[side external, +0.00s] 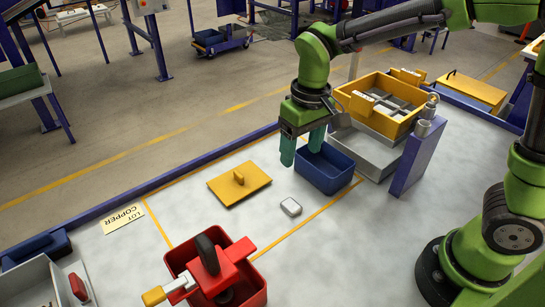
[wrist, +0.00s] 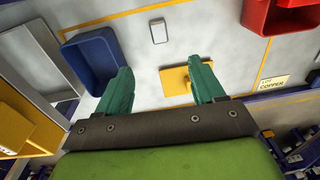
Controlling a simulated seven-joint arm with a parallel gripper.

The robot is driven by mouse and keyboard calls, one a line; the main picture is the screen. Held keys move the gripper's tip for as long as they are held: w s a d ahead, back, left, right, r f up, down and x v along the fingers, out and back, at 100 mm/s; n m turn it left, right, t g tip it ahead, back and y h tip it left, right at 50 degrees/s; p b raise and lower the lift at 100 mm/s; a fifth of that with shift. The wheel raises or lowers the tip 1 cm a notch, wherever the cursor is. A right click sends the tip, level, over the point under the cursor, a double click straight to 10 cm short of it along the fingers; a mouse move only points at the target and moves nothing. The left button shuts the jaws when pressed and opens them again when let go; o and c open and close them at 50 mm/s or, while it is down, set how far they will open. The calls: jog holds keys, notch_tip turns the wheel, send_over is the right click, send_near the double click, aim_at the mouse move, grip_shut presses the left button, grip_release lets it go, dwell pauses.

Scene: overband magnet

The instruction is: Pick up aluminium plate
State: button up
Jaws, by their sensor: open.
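A small light grey metal piece with rounded corners, which looks like the aluminium plate (side external: 291,206), lies flat on the pale table. It lies between the yellow lid and the blue bin. In the wrist view the plate (wrist: 158,31) is near the top centre, beyond the fingertips. My gripper (side external: 302,155) is open and empty, with its two green fingers pointing down. It hangs above the table by the blue bin, apart from the plate. In the wrist view the gripper (wrist: 163,68) has a wide gap between its fingers.
The blue bin (side external: 325,170) stands close beside my gripper. A yellow lid with a knob (side external: 239,184) lies left of the plate. A red bin with a red and black tool (side external: 215,275) stands at the front. Behind are a grey tray (side external: 365,150) and yellow crate (side external: 385,105).

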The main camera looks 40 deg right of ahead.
jog(key=w, duration=0.2)
send_over(289, 202)
jog(key=shift+h, duration=0.3)
jog(key=f, duration=1.1)
jog(key=shift+s+d, duration=0.15)
jog(key=shift+s, duration=0.05)
jog(key=shift+w+f, duration=0.15)
jog(key=shift+f, duration=2.55)
jog(key=c, duration=1.1)
